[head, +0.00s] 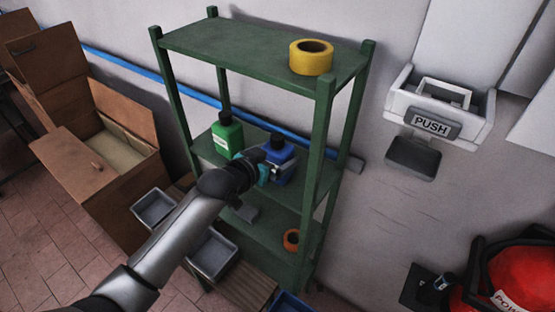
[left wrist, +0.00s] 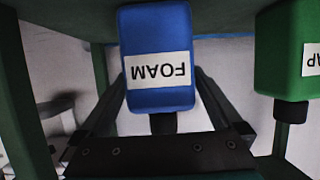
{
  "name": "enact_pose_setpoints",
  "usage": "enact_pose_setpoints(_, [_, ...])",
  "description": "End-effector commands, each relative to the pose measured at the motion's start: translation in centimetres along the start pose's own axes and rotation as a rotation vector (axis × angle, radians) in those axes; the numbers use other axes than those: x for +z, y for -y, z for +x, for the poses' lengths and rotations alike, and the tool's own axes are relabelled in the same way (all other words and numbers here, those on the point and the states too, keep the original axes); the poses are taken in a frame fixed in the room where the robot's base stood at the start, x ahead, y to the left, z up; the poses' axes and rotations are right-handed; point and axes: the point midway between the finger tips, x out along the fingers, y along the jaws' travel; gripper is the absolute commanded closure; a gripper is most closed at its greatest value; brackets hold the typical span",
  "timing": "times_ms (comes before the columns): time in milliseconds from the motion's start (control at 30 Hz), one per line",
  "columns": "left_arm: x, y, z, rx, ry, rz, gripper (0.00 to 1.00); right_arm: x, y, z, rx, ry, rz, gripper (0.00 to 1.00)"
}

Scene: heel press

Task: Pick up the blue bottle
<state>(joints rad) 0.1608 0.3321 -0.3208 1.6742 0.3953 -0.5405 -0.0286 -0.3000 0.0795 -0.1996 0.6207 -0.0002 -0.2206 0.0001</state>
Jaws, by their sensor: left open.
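The blue bottle (head: 283,155) stands on the middle shelf of the green rack, with a dark cap. My left gripper (head: 264,172) is at its front left side and hides part of it. In the left wrist view, which is upside down, the blue bottle (left wrist: 158,95) shows a white label reading FOAM. The open fingers reach along both sides of the bottle's cap end, with light gaps between them and the cap. Whether a finger touches the bottle cannot be told. My right gripper is not in view.
A green bottle (head: 227,136) stands left of the blue one on the same shelf. The green rack (head: 322,150) has posts close by. Yellow tape (head: 311,58) lies on its top shelf and orange tape (head: 291,240) on a lower one. Cardboard boxes (head: 98,170) stand at left.

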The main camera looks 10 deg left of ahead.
Motion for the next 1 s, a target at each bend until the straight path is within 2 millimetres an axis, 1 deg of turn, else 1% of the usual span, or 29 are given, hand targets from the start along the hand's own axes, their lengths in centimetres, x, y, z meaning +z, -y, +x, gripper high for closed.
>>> enact_pose_setpoints(100, [-0.03,-0.03,0.39,0.001,0.000,0.001,0.00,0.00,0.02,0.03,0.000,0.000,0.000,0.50])
enact_pose_setpoints(300, [-0.01,-0.02,0.39,0.000,0.000,0.001,0.00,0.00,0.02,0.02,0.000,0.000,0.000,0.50])
enact_pose_setpoints(333, [-0.01,-0.02,0.39,0.000,0.000,0.001,0.02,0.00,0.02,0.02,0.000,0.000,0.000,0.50])
enact_pose_setpoints(1000, [0.01,0.01,0.36,0.000,0.000,0.001,0.78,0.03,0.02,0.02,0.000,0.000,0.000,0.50])
